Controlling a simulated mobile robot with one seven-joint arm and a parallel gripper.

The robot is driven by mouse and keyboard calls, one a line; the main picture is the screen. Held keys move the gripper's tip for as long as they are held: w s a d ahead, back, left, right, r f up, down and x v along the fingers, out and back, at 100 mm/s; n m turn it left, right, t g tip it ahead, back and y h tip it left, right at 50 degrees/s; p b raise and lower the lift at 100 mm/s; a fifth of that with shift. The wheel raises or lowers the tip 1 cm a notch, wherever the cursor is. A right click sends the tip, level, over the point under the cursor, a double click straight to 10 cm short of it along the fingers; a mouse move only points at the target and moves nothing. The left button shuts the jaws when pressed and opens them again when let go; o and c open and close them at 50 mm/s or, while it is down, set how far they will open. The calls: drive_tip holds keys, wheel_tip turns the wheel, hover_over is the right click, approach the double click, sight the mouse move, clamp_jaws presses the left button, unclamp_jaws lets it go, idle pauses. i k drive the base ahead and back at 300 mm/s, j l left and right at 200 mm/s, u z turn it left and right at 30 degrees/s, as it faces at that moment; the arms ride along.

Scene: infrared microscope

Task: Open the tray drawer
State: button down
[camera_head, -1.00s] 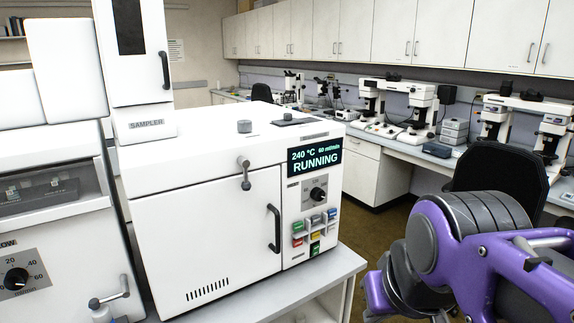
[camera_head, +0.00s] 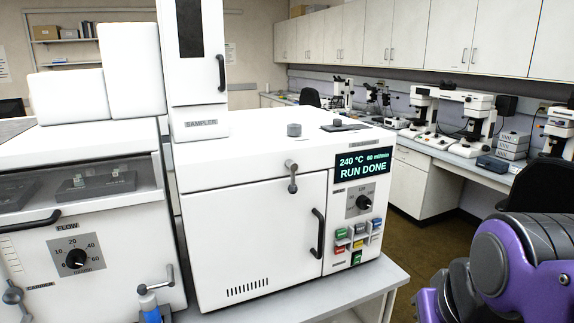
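The left white unit has a clear-fronted bay (camera_head: 100,186) with small dark trays (camera_head: 88,188) inside. A dark bar handle (camera_head: 30,222) sits at the lower left of this bay. I cannot tell for certain whether this bay is the tray drawer, and no drawer stands visibly pulled out. The white oven (camera_head: 255,225) is beside it, its door closed, with a dark vertical handle (camera_head: 318,233). Its display (camera_head: 362,166) reads 240 °C, 60 ml/min, RUN DONE. My purple and grey arm shows at the lower right, but my gripper is out of view.
A flow dial (camera_head: 76,258) and a lever (camera_head: 158,280) over a blue-bodied part are on the left unit's front. The bench edge (camera_head: 385,280) juts out below the oven. A black chair (camera_head: 545,190) is at right.

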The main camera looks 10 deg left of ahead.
sight(38, 200)
drive_tip(key=u, duration=2.05)
